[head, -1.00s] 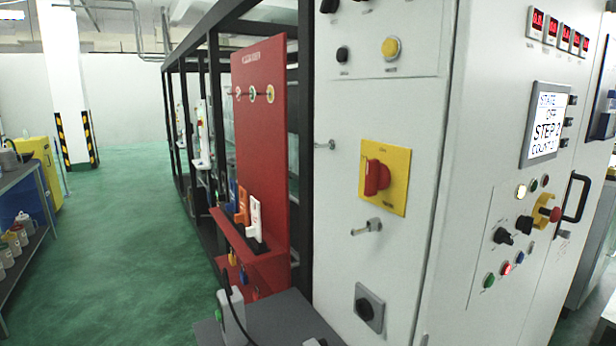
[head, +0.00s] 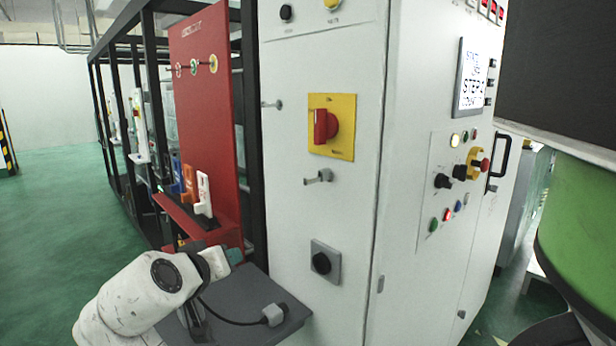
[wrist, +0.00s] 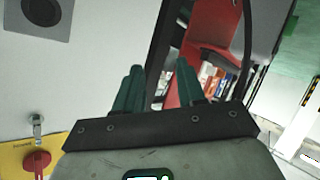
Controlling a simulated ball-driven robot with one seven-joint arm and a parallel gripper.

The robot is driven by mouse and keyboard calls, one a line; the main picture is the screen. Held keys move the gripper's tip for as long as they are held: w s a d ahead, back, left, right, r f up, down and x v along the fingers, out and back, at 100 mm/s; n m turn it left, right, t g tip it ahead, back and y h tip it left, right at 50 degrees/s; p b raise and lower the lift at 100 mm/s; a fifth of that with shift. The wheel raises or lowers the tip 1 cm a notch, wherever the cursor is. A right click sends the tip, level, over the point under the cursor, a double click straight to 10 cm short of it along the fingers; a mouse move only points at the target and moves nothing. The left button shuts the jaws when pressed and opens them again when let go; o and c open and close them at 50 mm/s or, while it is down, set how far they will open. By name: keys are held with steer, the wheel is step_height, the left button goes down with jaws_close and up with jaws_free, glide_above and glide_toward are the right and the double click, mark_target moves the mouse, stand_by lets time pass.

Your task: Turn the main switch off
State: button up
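The main switch is a red rotary handle (head: 322,126) on a yellow plate (head: 343,113), on the front of the white cabinet. The handle appears upright; the small print on the plate is not readable. In the wrist view the red handle (wrist: 36,164) and part of the yellow plate (wrist: 12,152) show at the lower left. My gripper (head: 228,262) is at the lower left in the head view, left of and below the switch, and apart from it. In the wrist view its teal fingers (wrist: 158,85) stand apart with nothing between them.
A metal hasp (head: 318,177) sticks out below the switch, and a black knob on a grey plate (head: 333,251) sits lower. A red panel (head: 203,110) with white and orange items stands to the left. A grey bench (head: 235,300) with a cable lies under my gripper.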

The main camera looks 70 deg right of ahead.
step_height(320, 180, up, 14)
steer(key=s+d+f+m+g+h+b, duration=0.1)
steer(key=s+m+g+h+b, duration=0.1)
steer(key=m+g+h+b, duration=0.3)
steer(key=m+g+y, duration=0.3)
steer(key=m+g, duration=0.3)
steer(key=m, duration=0.2)
glide_toward(316, 111)
steer(key=x, duration=0.8)
steer(key=shift+s+d, duration=0.15)
steer(key=shift+d, duration=0.1)
steer(key=shift+c, duration=0.4)
jaws_close()
